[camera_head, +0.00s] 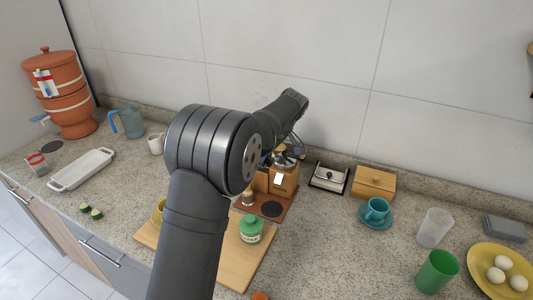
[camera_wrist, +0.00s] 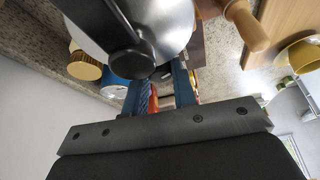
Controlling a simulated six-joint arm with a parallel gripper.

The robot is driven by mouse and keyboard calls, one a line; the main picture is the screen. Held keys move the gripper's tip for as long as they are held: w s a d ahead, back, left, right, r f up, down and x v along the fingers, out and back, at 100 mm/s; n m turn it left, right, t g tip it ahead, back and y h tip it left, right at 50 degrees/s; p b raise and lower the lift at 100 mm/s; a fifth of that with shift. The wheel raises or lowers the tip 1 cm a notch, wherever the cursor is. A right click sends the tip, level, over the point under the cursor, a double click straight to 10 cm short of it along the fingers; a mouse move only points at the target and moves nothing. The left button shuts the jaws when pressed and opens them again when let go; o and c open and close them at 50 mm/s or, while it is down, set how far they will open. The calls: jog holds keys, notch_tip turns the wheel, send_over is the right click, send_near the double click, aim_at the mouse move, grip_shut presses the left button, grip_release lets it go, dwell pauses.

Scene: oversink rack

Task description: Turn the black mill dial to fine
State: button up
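The mill (camera_head: 284,178) is a wooden box with a silver top on a wooden base by the back wall. In the wrist view, its rounded silver top (camera_wrist: 178,22) fills the upper middle, with a black crank-like part (camera_wrist: 130,52) in front. I cannot clearly make out the dial or its setting. My gripper (camera_wrist: 160,82) has two bluish fingers spread apart, close beside the silver top; their tips are partly covered by the black part. No object shows clearly between them. In the head view, my arm hides most of the gripper.
A green jar (camera_head: 251,229) stands on the wooden board (camera_head: 240,263) in front of the mill. A wooden box (camera_head: 374,183), a teal cup (camera_head: 377,209) and a clear tumbler (camera_head: 434,228) stand to the right. A white tray (camera_head: 82,169) lies left.

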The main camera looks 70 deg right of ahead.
jog(key=o, duration=0.4)
jog(key=d+v, duration=0.1)
jog(key=v, duration=1.6)
jog(key=shift+s+a+r, duration=0.15)
jog(key=shift+a+r, duration=0.05)
jog(key=shift+a, duration=0.25)
